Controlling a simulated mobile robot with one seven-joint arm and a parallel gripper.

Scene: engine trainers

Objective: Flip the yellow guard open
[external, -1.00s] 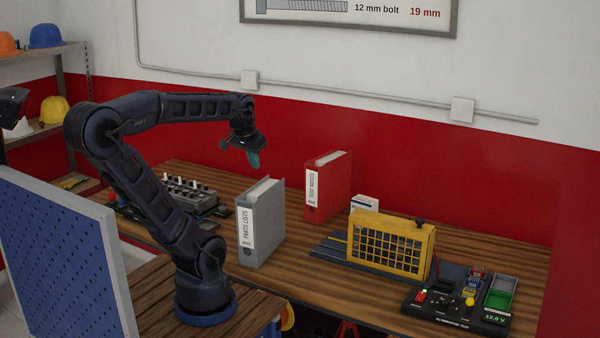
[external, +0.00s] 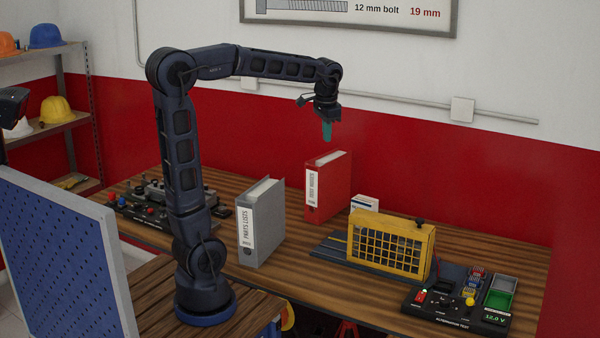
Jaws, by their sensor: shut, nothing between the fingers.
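The yellow guard (external: 425,249) is a mesh-fronted frame standing upright on a dark base plate (external: 331,248) on the bench, right of the middle. A dark knob (external: 420,222) sits at its top right edge. What is behind the mesh is hard to make out. My gripper (external: 327,132) is shut and empty, with teal fingertips pointing down. It hangs high in the air, up and left of the guard in the picture, in front of the red wall and apart from everything.
A red binder (external: 327,187) and a grey binder (external: 260,222) stand upright left of the guard. A small white box (external: 364,203) is behind it. The alternator test panel (external: 455,311) lies to its right. A control box (external: 150,205) is at the bench's left end.

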